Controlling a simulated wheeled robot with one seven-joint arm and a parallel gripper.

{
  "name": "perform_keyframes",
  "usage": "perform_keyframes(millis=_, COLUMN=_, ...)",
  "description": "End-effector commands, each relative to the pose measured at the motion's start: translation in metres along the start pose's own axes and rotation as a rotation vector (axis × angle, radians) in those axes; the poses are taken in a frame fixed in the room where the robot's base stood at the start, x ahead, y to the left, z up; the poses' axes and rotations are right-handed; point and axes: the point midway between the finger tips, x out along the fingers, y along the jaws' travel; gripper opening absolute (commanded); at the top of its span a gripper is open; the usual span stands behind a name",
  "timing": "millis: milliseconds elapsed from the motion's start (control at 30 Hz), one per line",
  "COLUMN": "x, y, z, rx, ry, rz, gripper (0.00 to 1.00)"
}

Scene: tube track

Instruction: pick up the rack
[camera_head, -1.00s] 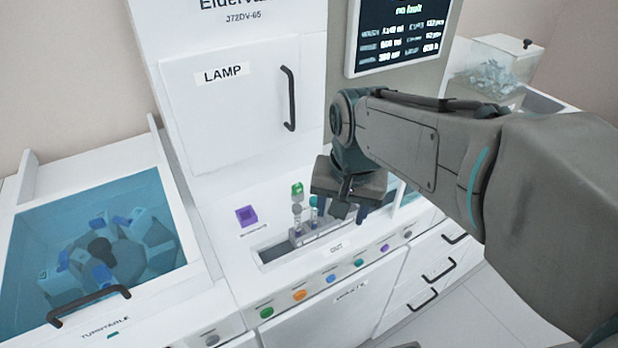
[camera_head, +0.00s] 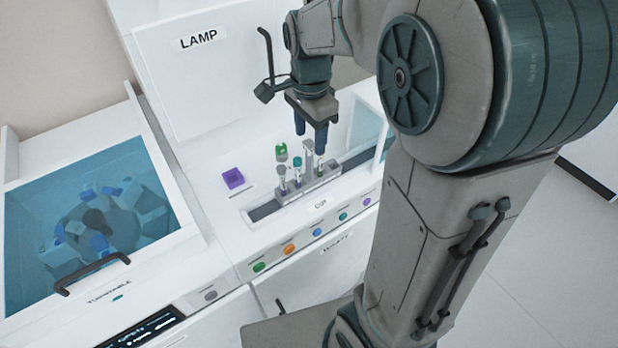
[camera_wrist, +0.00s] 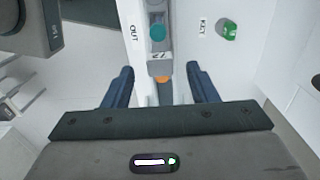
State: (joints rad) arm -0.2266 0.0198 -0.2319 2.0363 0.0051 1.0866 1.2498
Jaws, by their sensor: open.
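The rack (camera_head: 308,184) is a small grey holder with several capped tubes, standing in the slot behind the OUT label. Its tubes stand upright. In the wrist view the rack (camera_wrist: 160,66) shows at top centre, with a teal cap and an orange cap, between and beyond the fingertips. My gripper (camera_head: 311,140) is open and empty, pointing down above the right part of the rack, close to the tube tops. In the wrist view my gripper (camera_wrist: 160,75) has its two blue fingers on either side of the rack's line. I cannot tell whether a finger touches a tube.
A lidded turntable bay (camera_head: 95,215) is at left. The LAMP cabinet door (camera_head: 215,70) stands behind. Coloured buttons (camera_head: 289,249) line the front edge.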

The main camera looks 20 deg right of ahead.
Motion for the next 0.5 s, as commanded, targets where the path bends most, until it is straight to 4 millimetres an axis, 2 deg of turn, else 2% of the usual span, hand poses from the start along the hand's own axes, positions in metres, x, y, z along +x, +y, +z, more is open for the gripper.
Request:
perform_keyframes(millis=267, x=0.022, y=0.000, z=0.001, rx=0.000, ry=-0.001, rz=0.003, gripper=0.53)
perform_keyframes(millis=500, x=0.057, y=0.000, z=0.002, rx=0.000, ry=0.000, rz=0.002, gripper=0.53)
